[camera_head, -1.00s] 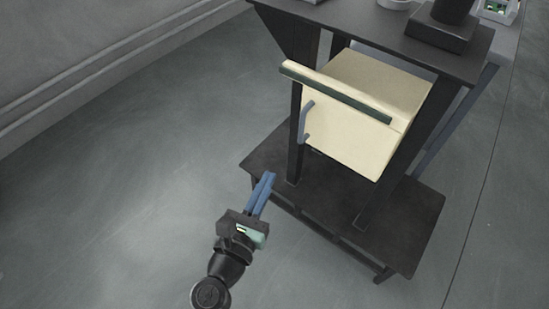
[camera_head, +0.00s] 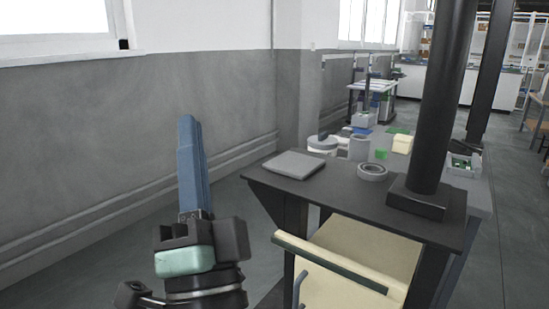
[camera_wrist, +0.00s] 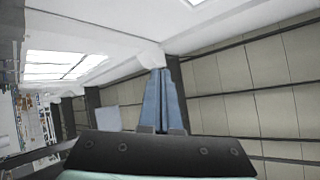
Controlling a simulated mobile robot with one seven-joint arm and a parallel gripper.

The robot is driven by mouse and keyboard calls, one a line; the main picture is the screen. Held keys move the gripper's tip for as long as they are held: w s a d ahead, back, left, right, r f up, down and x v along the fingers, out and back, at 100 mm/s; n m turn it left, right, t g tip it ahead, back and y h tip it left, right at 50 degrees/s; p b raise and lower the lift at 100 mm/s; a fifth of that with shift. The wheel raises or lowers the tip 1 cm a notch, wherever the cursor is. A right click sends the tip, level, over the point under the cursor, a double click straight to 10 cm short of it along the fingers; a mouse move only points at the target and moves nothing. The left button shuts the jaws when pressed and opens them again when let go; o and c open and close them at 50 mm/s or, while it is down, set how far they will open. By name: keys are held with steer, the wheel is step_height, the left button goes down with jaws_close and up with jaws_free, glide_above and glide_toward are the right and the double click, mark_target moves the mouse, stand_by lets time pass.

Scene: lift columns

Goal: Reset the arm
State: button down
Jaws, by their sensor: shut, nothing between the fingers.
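My gripper (camera_head: 188,125) is raised at the left of the head view, its blue fingers pointing up in front of the grey wall. The fingers are together and hold nothing. In the wrist view the blue fingers (camera_wrist: 162,80) are also closed, pointing towards the ceiling and upper wall panels. My gripper is left of the dark table and apart from it.
A dark table (camera_head: 265,184) stands right of my gripper, with a cream drawer box (camera_head: 365,250) beneath its top. On it are a grey flat box (camera_head: 294,165), a ring-shaped part (camera_head: 372,171) and a black column (camera_head: 446,90). A grey wall (camera_head: 90,150) is behind.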

steer(key=s+d+r+n+t+h, duration=0.1)
steer(key=s+d+r+n+h, duration=0.35)
steer(key=r, duration=0.25)
steer(key=s+d+r+n+t+h, duration=0.1)
steer(key=s+d+r+n+h, duration=0.25)
steer(key=r+n, duration=0.25)
step_height(320, 180, up, 32)
steer(key=y+p, duration=0.1)
steer(key=p, duration=3.1)
steer(key=shift+w+g+p, duration=0.3)
steer(key=shift+w, duration=0.05)
